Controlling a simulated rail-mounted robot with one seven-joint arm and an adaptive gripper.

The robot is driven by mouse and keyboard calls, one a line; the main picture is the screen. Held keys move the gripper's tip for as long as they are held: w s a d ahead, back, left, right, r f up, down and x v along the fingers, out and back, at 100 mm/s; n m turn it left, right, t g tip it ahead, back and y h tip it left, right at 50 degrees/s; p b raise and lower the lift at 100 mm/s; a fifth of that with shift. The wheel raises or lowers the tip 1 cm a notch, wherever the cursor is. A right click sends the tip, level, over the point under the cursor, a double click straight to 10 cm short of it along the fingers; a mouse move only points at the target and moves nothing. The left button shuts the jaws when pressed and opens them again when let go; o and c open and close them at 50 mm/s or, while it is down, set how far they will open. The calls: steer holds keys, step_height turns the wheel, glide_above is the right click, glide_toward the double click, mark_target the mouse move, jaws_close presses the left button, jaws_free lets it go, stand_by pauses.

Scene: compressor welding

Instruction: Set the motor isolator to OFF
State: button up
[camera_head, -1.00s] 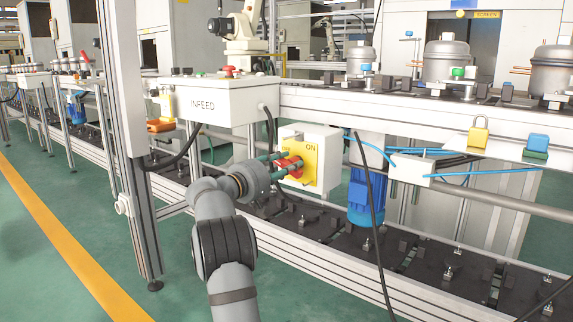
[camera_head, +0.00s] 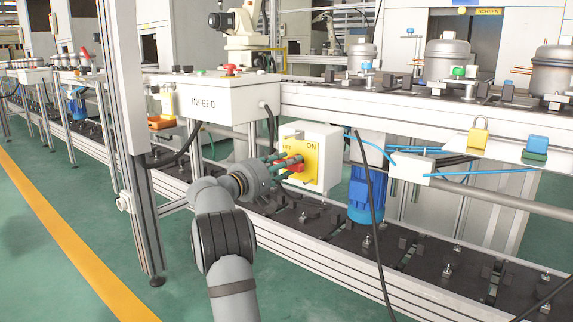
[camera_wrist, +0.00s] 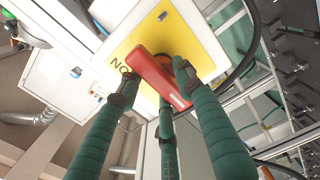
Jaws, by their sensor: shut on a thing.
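The motor isolator is a white box (camera_head: 334,146) with a yellow plate (camera_head: 314,172) marked ON at upper right, and an OFF label at upper left. Its red handle (camera_head: 297,165) is partly hidden by my gripper (camera_head: 279,163). In the wrist view the red handle (camera_wrist: 160,80) lies slanted across the yellow plate (camera_wrist: 195,38), and the ON lettering appears upside down beside it. My gripper's green fingers (camera_wrist: 160,90) are closed around the handle, with fingers on both of its sides. In the head view I cannot tell the handle's exact angle.
The white INFEED box (camera_head: 215,98) sits above and left of the isolator. A blue motor (camera_head: 366,195) and a hanging black cable (camera_head: 368,190) are to the right. A yellow padlock (camera_head: 479,133) hangs on the upper rail. The green floor at lower left is clear.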

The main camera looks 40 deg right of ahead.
steer(key=shift+s+d+r, duration=0.1)
steer(key=shift+d+r, duration=0.15)
steer(key=shift+r, duration=0.1)
steer(key=o, duration=0.9)
steer(key=shift+o, duration=0.4)
steer(key=shift+f, duration=0.1)
steer(key=shift+a+f, duration=0.1)
steer(key=shift+a, duration=0.1)
steer(key=v, duration=1.1)
steer(key=shift+a, duration=0.4)
steer(key=shift+s, duration=0.1)
